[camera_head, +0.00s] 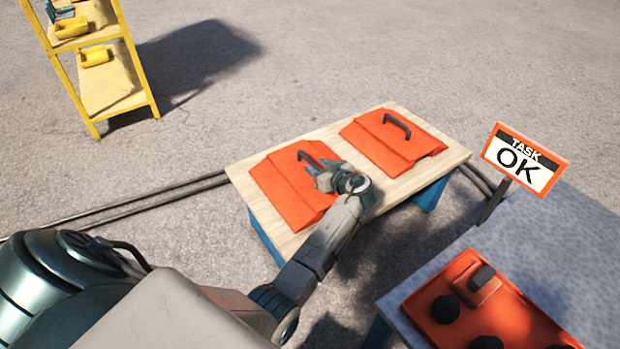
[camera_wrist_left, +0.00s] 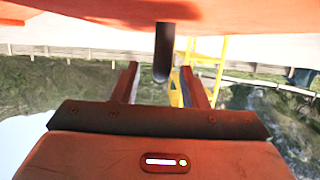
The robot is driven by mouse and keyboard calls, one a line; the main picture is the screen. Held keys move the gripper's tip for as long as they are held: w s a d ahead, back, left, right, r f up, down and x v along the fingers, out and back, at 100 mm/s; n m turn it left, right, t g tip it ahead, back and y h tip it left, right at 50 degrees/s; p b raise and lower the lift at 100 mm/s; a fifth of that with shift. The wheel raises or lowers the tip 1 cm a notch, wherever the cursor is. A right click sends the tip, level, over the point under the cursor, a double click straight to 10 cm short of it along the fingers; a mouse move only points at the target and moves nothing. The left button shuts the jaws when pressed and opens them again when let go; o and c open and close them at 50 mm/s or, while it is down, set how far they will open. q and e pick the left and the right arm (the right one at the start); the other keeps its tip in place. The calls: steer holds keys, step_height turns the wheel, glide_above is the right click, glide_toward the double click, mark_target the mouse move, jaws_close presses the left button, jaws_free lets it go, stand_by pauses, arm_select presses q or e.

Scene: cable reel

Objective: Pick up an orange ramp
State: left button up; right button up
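Two orange ramps with dark handles lie side by side on a low wooden-topped table. The left ramp (camera_head: 283,191) has its handle (camera_head: 313,158) partly behind my left gripper (camera_head: 314,168). The right ramp (camera_head: 378,143) has a clear handle (camera_head: 398,124). In the left wrist view, my left gripper (camera_wrist_left: 160,70) has its two fingers apart. The dark handle (camera_wrist_left: 164,52) shows between them, with a gap on each side, and the orange ramp's surface (camera_wrist_left: 70,30) fills the top. My right gripper is not in view.
The ramps' table top (camera_head: 237,172) has cables on the ground beside it. A grey table (camera_head: 570,240) at right bears an orange panel (camera_head: 530,325) with black knobs and a "TASK OK" sign (camera_head: 525,158). A yellow shelf (camera_head: 110,92) stands at far left. Open ground lies behind.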

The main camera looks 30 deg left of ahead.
arm_select(q)
steer(key=x, duration=0.2)
steer(key=shift+a+f, duration=0.15)
steer(key=shift+a, duration=0.1)
jaws_close()
stand_by(1.1)
steer(key=shift+w, duration=0.1)
